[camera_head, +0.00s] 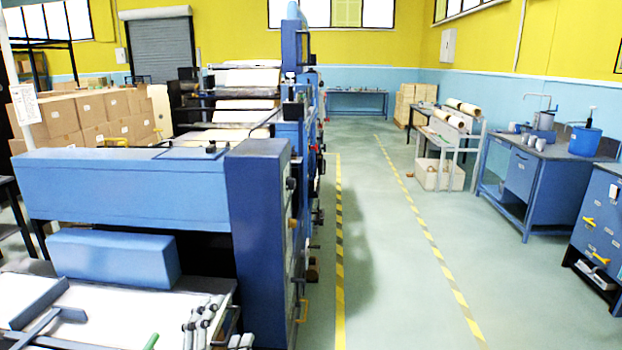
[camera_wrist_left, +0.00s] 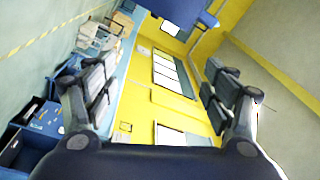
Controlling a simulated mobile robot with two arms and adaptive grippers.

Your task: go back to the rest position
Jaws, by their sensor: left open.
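My left gripper (camera_head: 207,316) shows small at the bottom edge of the head view, low over the white bed at the near end of the blue machine. Its grey links are partly cut off by the frame. In the left wrist view my left gripper (camera_wrist_left: 160,98) has its two dark-padded fingers wide apart. Nothing is between them; the far yellow wall and windows show through the gap. My right gripper is not in view.
The blue machine (camera_head: 130,190) fills the left side, with a blue block (camera_head: 115,258) at its near end. An aisle with yellow-black floor lines (camera_head: 340,250) is clear. A blue workbench (camera_head: 530,185) and drawer cabinet (camera_head: 600,230) stand at the right.

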